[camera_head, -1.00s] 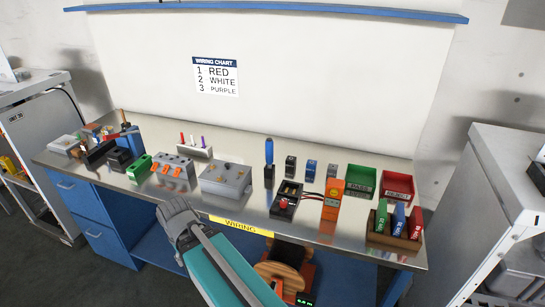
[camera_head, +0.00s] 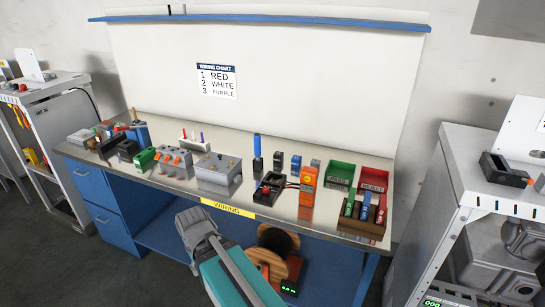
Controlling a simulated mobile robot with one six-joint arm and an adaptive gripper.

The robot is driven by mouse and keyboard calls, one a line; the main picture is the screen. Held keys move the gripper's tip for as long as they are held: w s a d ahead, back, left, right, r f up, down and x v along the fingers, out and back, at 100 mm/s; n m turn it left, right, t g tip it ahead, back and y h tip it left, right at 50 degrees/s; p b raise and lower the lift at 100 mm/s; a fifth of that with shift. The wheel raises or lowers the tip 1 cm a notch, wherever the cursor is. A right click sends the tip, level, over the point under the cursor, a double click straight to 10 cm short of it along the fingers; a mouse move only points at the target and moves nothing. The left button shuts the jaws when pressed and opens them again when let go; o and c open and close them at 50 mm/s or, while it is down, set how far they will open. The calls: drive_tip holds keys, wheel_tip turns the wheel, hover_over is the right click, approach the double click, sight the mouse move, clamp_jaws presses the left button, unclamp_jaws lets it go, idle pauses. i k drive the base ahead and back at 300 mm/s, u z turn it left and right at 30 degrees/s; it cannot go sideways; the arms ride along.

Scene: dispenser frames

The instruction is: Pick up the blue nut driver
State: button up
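The blue nut driver (camera_head: 257,146) stands upright toward the back of the steel bench (camera_head: 170,190), right of centre. Its blue handle points up, and its lower end is at a small dark block (camera_head: 257,164). My gripper (camera_head: 187,218) is in front of the bench, low in the picture, to the left of the driver and well apart from it. I see the gripper from behind, so its fingertips are largely hidden and I cannot tell whether it is open or shut.
A grey box (camera_head: 218,174) stands left of the driver. A black device with a red button (camera_head: 270,187) and an orange block (camera_head: 308,182) are in front and to its right. Green (camera_head: 341,175) and red (camera_head: 374,180) bins are farther right. A grey cabinet (camera_head: 450,200) borders the right side.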

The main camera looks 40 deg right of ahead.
sight(257, 137)
drive_tip(key=u, duration=0.05)
drive_tip(key=k, duration=1.6)
drive_tip(key=z, duration=0.9)
drive_tip(key=i, duration=1.25)
drive_tip(key=u, duration=0.1)
